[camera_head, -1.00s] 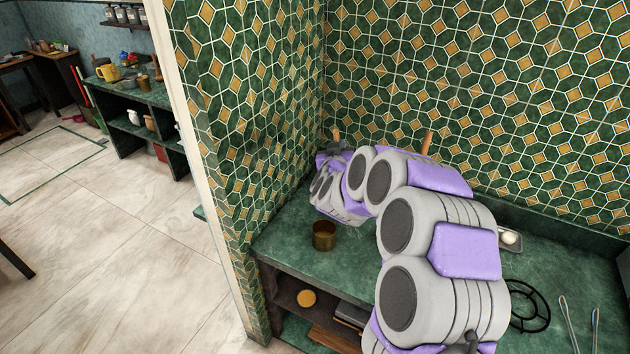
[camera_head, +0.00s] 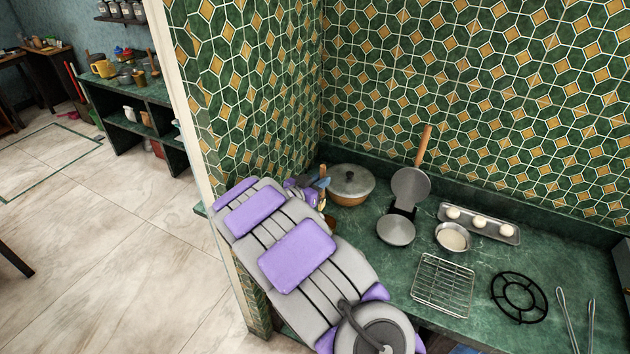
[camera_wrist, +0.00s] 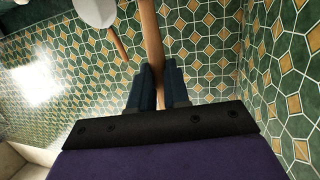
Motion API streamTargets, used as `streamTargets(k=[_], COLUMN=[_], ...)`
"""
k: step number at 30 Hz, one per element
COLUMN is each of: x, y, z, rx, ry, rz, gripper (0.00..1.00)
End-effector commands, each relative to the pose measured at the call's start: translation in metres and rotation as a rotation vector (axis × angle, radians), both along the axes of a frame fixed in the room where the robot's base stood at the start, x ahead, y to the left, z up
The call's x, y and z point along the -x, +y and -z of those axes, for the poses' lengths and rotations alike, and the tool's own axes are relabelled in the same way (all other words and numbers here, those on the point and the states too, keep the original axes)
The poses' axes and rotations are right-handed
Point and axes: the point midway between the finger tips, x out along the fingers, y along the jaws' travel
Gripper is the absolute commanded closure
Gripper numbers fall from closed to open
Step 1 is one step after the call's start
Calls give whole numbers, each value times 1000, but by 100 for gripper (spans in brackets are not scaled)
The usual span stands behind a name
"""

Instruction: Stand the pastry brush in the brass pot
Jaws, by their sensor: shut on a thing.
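My gripper (camera_wrist: 160,88) is shut on the wooden handle of the pastry brush (camera_wrist: 150,35) in the wrist view. The handle runs up out of that frame, and the brush's bristles cannot be made out there. In the head view my gripper (camera_head: 312,187) is at the left end of the counter, partly behind my arm. A short piece of the brush handle (camera_head: 323,172) stands up beside it, roughly upright. A small brown patch of what looks like the brass pot (camera_head: 330,221) shows just below the gripper. My arm hides most of it, so I cannot tell whether brush and pot touch.
A lidded pot (camera_head: 352,192) stands right of my gripper, close to the wall. Farther right are an open round press with a wooden handle (camera_head: 410,186), a bowl (camera_head: 454,238), a dough tray (camera_head: 505,232), a wire rack (camera_head: 442,290) and a black trivet (camera_head: 519,298). The tiled wall bounds the left.

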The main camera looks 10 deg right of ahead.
Motion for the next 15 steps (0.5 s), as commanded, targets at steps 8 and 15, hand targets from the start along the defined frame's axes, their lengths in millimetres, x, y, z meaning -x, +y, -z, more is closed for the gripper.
streamTargets(k=[8,15], x=[0,-1], y=[0,8], z=[21,38], rx=[3,9], ry=[0,-2], rz=[4,0], gripper=[100,100])
